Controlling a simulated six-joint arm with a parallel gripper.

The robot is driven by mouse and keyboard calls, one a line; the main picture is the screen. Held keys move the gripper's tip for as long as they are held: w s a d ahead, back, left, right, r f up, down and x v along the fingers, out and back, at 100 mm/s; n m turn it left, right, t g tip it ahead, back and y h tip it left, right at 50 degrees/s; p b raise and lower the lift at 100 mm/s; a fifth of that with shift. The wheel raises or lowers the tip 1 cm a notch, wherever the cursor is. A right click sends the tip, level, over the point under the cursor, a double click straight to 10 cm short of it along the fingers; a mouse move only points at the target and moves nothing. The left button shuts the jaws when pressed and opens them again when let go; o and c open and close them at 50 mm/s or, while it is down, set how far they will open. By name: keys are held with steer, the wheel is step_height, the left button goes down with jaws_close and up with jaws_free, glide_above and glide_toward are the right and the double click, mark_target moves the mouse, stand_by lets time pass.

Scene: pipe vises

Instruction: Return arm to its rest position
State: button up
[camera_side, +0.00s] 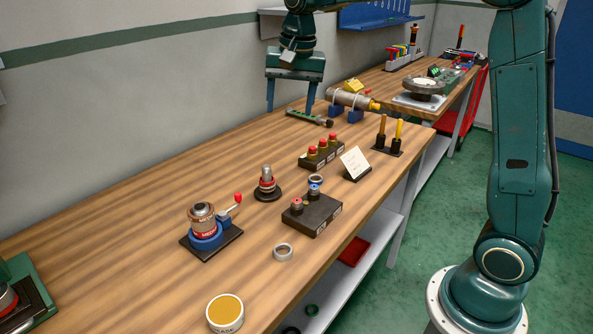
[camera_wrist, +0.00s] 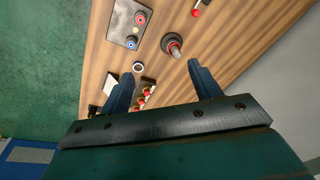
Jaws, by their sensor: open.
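My gripper (camera_side: 290,97) hangs over the far part of the long wooden bench (camera_side: 130,235) in the side view, with its two blue fingers spread and nothing between them. In the wrist view my gripper (camera_wrist: 165,82) also shows open and empty, with the bench top below. Under and just right of the fingers in the side view lies a dark flat rack (camera_side: 309,117). Whether the fingertips touch anything is hard to tell, but they appear above the bench.
A pipe in blue vises (camera_side: 352,101) sits close right of my gripper. Nearer stand a block with red-topped pieces (camera_side: 320,153), a white card (camera_side: 354,162), a dark block (camera_side: 312,216), a red-ringed fitting (camera_side: 266,184) and a blue vise (camera_side: 207,232). The bench's left side is mostly clear.

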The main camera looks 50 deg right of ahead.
steer(key=s+a+r+n+t, duration=0.25)
steer(key=s+n, duration=0.25)
steer(key=s, duration=1.1)
steer(key=s+a+f+n+t, duration=0.1)
steer(key=s+f+n, duration=0.3)
steer(key=s, duration=0.7)
steer(key=shift+s+a+f+n, duration=0.2)
steer(key=shift+a+f+n, duration=0.15)
steer(key=shift+f, duration=0.2)
